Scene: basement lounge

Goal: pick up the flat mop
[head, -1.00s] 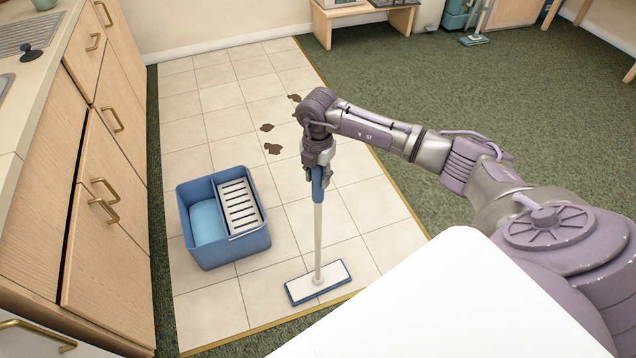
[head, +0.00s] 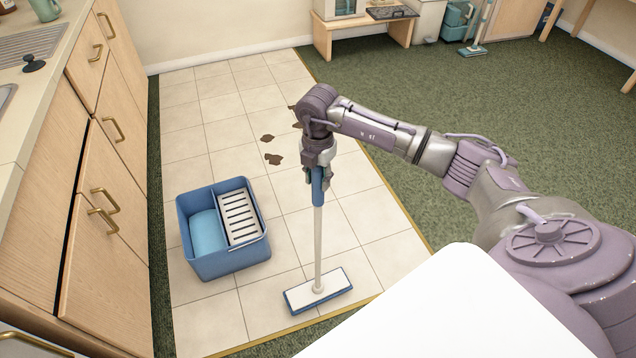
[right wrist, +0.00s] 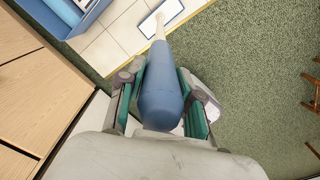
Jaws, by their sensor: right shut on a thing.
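The flat mop (head: 318,245) stands nearly upright, with a blue grip, a pale pole and a flat white head with a blue edge. In the head view its head appears low in the middle, over the pale tiles; I cannot tell whether it touches them. My right gripper (head: 318,176) is shut on the blue grip at the top of the mop. In the right wrist view the blue grip (right wrist: 162,90) lies between the fingers of my right gripper (right wrist: 165,100), and the mop head shows beyond it. My left gripper is not in view.
A blue bucket (head: 186,236) with water and a slatted wringer stands left of the mop. Brown stains (head: 273,159) mark the tiles behind. Wooden drawers (head: 108,260) line the left side. A bench (head: 322,37) and another mop (head: 476,46) are at the back. Green carpet lies right.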

